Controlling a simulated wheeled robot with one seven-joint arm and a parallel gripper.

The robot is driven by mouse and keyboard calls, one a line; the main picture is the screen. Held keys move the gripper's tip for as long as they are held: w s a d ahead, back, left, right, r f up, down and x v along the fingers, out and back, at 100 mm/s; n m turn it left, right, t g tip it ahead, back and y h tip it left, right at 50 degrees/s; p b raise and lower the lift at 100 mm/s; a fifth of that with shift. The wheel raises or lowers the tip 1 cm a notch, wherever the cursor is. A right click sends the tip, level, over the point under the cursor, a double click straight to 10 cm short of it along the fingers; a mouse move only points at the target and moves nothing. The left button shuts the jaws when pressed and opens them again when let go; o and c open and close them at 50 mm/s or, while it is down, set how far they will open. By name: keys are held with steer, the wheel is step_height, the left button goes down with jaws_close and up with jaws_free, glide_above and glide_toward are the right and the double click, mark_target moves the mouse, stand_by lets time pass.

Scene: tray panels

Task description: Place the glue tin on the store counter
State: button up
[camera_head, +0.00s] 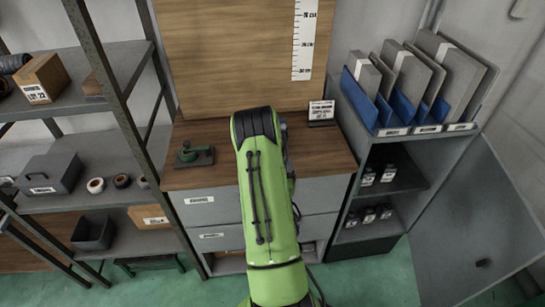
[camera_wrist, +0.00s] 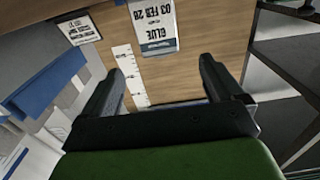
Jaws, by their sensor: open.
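The store counter (camera_head: 215,175) is a brown wooden top over grey drawers in the head view. In the wrist view, a pale block with a label reading GLUE and 03 FEB 28, the glue tin (camera_wrist: 153,28), shows upside down at the top edge. It stands out in front of the wooden backboard; its base is cut off, so I cannot tell what it rests on. My gripper (camera_wrist: 157,78) is open and empty, with the tin beyond its fingers and apart from them. My green arm hides the tin and gripper in the head view.
A small sign (camera_head: 321,112) stands at the counter's back right, and a green tool (camera_head: 194,155) sits at its left. A ruler strip (camera_head: 304,40) is on the backboard (camera_head: 235,60). Shelves (camera_head: 105,150) stand left; a rack of blue dividers (camera_head: 400,108) and an open cabinet door (camera_head: 475,220) stand right.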

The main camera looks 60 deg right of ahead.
steer(key=shift+s+a+p, duration=0.2)
steer(key=shift+s+p, duration=0.1)
steer(key=w+a+r+n+g+y, duration=0.1)
steer(key=w+a+r+y, duration=0.4)
steer(key=w+a+r, duration=0.45)
steer(key=a+r+n+g+y, duration=0.1)
steer(key=a+r+n+y, duration=0.25)
steer(key=a, duration=0.55)
steer(key=s+a+r+n+g+y, duration=0.2)
steer(key=s+a, duration=0.6)
steer(key=s, duration=0.1)
steer(key=s+a+r+n+g+y, duration=0.2)
steer(key=s+a+r+n+y, duration=0.1)
steer(key=s+a, duration=0.5)
steer(key=shift+s, duration=0.75)
steer(key=shift+d, duration=0.15)
